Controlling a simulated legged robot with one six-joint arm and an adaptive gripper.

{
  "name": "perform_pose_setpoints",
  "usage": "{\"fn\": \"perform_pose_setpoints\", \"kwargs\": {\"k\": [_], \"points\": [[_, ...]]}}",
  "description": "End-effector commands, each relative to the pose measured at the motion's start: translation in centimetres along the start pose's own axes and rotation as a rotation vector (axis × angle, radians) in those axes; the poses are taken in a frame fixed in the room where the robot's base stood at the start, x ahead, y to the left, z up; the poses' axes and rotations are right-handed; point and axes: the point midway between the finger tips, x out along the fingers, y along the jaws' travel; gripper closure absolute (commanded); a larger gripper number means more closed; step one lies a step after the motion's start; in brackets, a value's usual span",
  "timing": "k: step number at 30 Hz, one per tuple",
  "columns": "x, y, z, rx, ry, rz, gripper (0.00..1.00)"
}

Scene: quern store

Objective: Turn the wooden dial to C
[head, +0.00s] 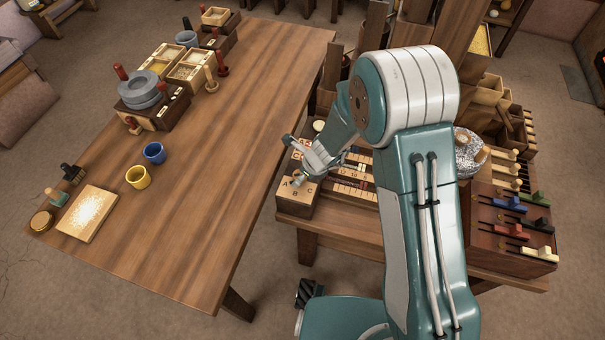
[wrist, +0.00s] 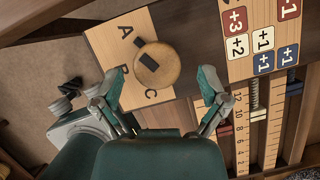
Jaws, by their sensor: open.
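The wooden dial (wrist: 170,73) is a round tan knob with dark marks on a light lettered top. Its dark pointer tab points toward A. B is at the knob's left and C (wrist: 150,94) is below it in the wrist view. In the head view the lettered box (head: 293,207) stands at the near left corner of the low bench, its knob largely hidden by my gripper. My gripper (wrist: 162,84) is open and empty, with one finger to each side of the dial in the wrist view. I cannot tell whether either finger touches it.
Beside the lettered box are numbered scales (wrist: 243,135) with sliders and +1, +2, +3 tiles (wrist: 237,46). Colored levers (head: 515,225) are at the bench's right. The long table (head: 235,150) at left holds a quern, cups and a board; its middle is clear.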

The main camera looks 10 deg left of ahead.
Motion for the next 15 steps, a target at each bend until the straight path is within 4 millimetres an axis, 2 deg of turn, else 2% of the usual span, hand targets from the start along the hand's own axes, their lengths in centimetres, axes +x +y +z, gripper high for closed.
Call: {"fn": "perform_pose_setpoints", "kwargs": {"k": [10, 11, 12, 14, 15], "points": [[0.48, -0.04, -0.01, -0.001, -0.001, 0.0, 0.06], [0.44, -0.05, -0.04, -0.001, -0.002, 0.0, 0.2], [0.4, -0.07, -0.06, -0.001, -0.002, 0.0, 0.38], [0.38, -0.08, -0.09, 0.0, -0.003, 0.0, 0.64], [0.37, -0.09, -0.09, 0.0, -0.003, 0.0, 0.82]]}}
